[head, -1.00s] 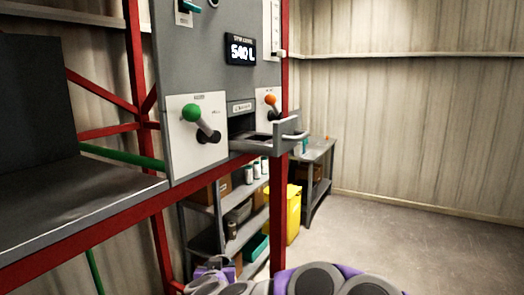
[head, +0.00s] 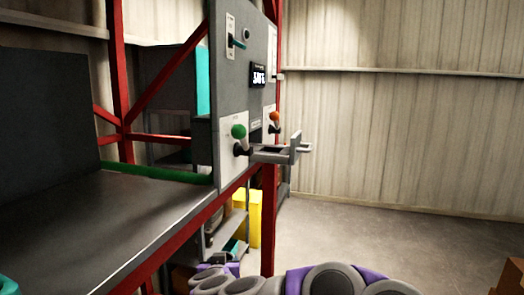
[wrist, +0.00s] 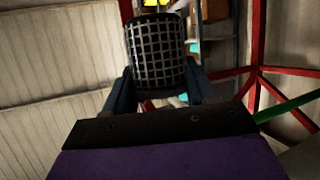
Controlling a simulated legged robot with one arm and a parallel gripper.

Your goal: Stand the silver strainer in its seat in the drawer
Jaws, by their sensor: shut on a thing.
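The silver strainer (wrist: 156,50) is a mesh cylinder and fills the upper middle of the wrist view. My gripper (wrist: 162,84) is shut on it, with one dark finger on each side. The wrist view is tilted, so I cannot tell how upright the strainer is. The drawer (head: 275,154) stands pulled out of the grey panel in the head view, with a handle at its front. Its inside is seen at a low angle, and the seat cannot be made out. My gripper and the strainer are outside the head view.
The grey panel (head: 246,90) carries a green-knobbed lever (head: 239,132), an orange-knobbed lever (head: 275,117) and a display. A grey bench (head: 110,225) with red posts runs along the left. A yellow bin (head: 246,215) stands below the drawer. The floor at the right is mostly open.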

